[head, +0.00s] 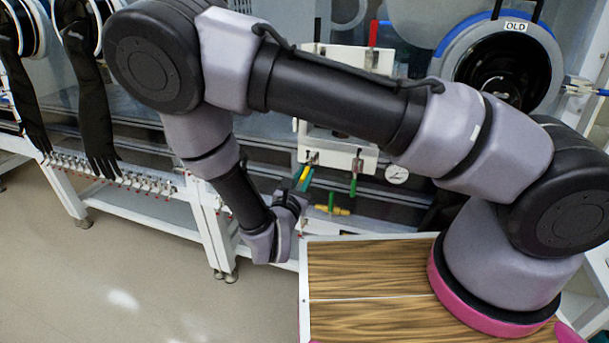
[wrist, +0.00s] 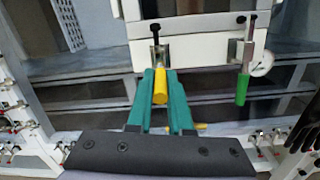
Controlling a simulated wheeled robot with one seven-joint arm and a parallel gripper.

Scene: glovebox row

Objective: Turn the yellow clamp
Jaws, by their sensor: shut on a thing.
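The yellow clamp (wrist: 160,86) has a yellow handle hanging down from a metal bracket on the lower edge of a white panel (wrist: 198,52). My gripper (wrist: 164,90) has teal fingers, one on each side of the yellow handle, and is shut on it. In the head view my gripper (head: 303,180) is at the panel's lower left, where only a little of the yellow handle shows beside the teal fingers. The handle points downward and toward the wrist camera. The bracket's exact contact with the panel is partly hidden.
A green-handled clamp (head: 354,182) hangs to the right, and it also shows in the wrist view (wrist: 242,88). A round gauge (head: 396,174) is right of it. A yellow valve handle (head: 333,210) sits below. Black gloves (head: 95,105) hang at left. A wooden-topped surface (head: 365,270) is in front.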

